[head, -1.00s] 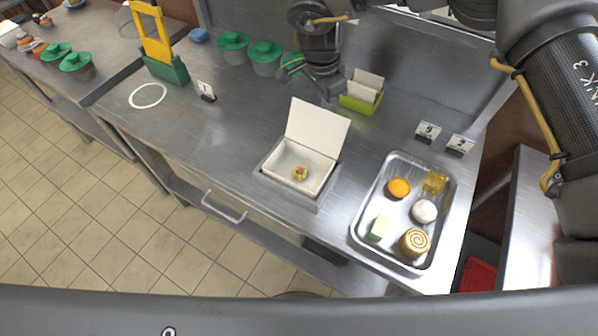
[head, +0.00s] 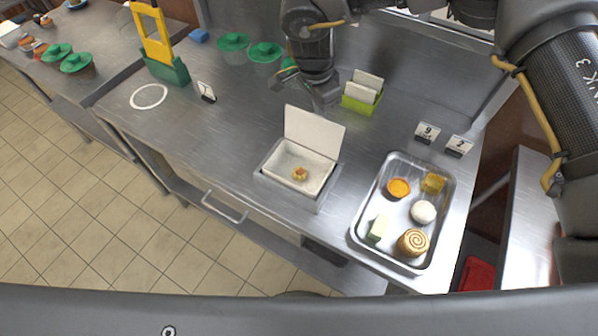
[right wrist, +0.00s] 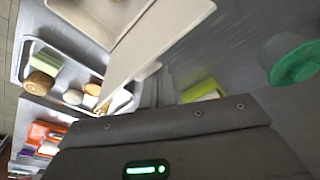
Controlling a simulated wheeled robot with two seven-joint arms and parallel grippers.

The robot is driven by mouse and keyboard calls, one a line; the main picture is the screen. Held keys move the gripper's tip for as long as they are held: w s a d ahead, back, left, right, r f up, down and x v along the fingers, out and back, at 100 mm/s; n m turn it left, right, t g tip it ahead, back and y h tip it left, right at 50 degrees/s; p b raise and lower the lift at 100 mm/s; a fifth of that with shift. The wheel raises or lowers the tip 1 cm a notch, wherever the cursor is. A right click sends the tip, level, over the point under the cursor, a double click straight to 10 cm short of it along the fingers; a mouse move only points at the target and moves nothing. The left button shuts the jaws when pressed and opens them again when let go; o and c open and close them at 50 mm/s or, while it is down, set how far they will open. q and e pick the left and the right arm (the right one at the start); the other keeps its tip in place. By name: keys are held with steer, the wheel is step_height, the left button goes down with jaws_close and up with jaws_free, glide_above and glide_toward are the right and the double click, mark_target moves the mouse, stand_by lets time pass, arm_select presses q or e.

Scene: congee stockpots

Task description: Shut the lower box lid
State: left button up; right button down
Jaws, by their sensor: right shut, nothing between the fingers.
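The white box (head: 276,179) stands on the steel counter with a small pastry (head: 299,174) inside. Its lid (head: 314,132) stands up from the far edge, close to upright, and also shows large in the right wrist view (right wrist: 160,38). My right gripper (head: 322,108) is just behind the lid's top edge, pointing down. It is shut and empty. Its lower tip is partly hidden behind the lid, so I cannot tell if it touches. My left gripper is not in view.
A metal tray (head: 362,232) with several foods stands right of the box. A green holder (head: 358,103) with cards is behind it, and number signs (head: 427,132) stand at the right. Green-lidded pots (head: 233,45) are at the back left.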

steer(key=shift+s+a+r+p, duration=0.1)
steer(key=shift+s+a, duration=0.25)
steer(key=shift+s, duration=0.3)
steer(key=shift+s+a+r+p, duration=0.15)
steer(key=shift+s+a, duration=0.25)
steer(key=shift+s, duration=0.2)
steer(key=shift+s+a+p, duration=0.1)
steer(key=shift+s+a, duration=0.25)
steer(key=shift+s, duration=0.3)
steer(key=shift+r, duration=0.15)
step_height(320, 180, up, 8)
steer(key=p, duration=0.5)
steer(key=shift+p, duration=0.3)
